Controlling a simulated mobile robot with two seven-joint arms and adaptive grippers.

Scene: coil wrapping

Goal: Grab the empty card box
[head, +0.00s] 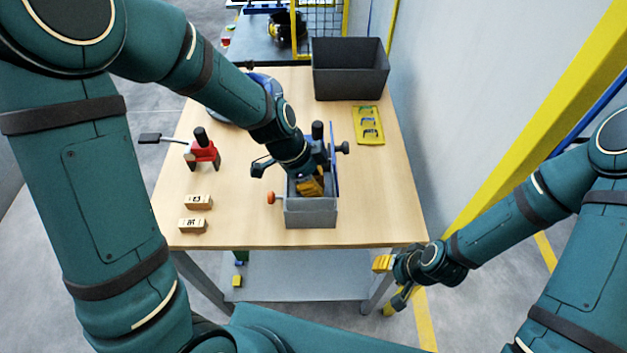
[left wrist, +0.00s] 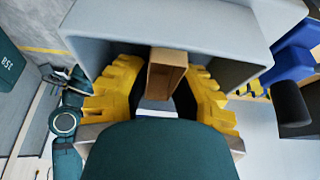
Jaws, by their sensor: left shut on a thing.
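The card box (left wrist: 166,72) is a small brown box, seen in the left wrist view between the yellow fingers of my left gripper (left wrist: 160,90). My left gripper is shut on it. In the head view my left gripper (head: 311,184) points down into an open grey holder (head: 311,214) near the table's front edge. My arm and fingers mostly hide the card box there. The grey walls of the holder surround the fingers in the left wrist view. My right gripper (head: 388,284) is empty, off the table's front right corner, with its yellow fingers apart.
A blue upright panel (head: 334,150) stands beside the holder. A red tool (head: 205,153) and two marked wooden blocks (head: 198,202) are on the left. A yellow tray (head: 368,125) and dark bin (head: 349,70) are at the back right. The table's right front (head: 385,210) is clear.

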